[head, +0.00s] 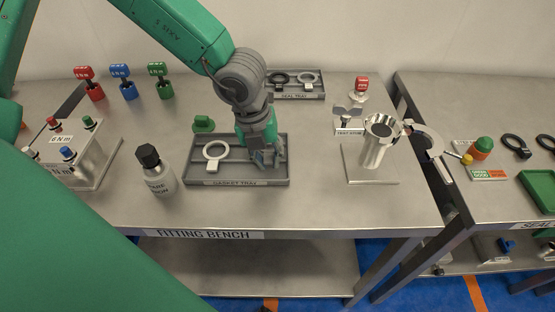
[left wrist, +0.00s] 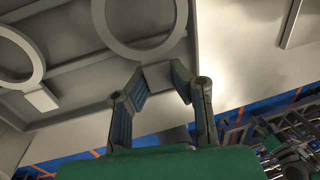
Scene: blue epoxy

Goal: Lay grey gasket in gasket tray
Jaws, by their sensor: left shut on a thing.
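The gasket tray (head: 238,183) is a dark grey tray on the fitting bench, divided into compartments. My left gripper (head: 265,161) points down over its right part. In the left wrist view the fingers (left wrist: 162,75) are shut on the tab of the grey gasket (left wrist: 107,30), a flat ring that reaches out beyond the fingertips over the tray. I cannot tell whether the ring touches the tray floor. In the head view the gripper hides this gasket. A pale ring gasket (head: 204,152) with a tab lies in the left compartment. My right gripper is not in view.
A dark-capped bottle (head: 158,176) stands left of the tray, and a small green object (head: 203,124) behind it. The seal tray (head: 297,95) is at the back. A metal cylinder (head: 376,147) on a plate stands right. Bench between tray and plate is clear.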

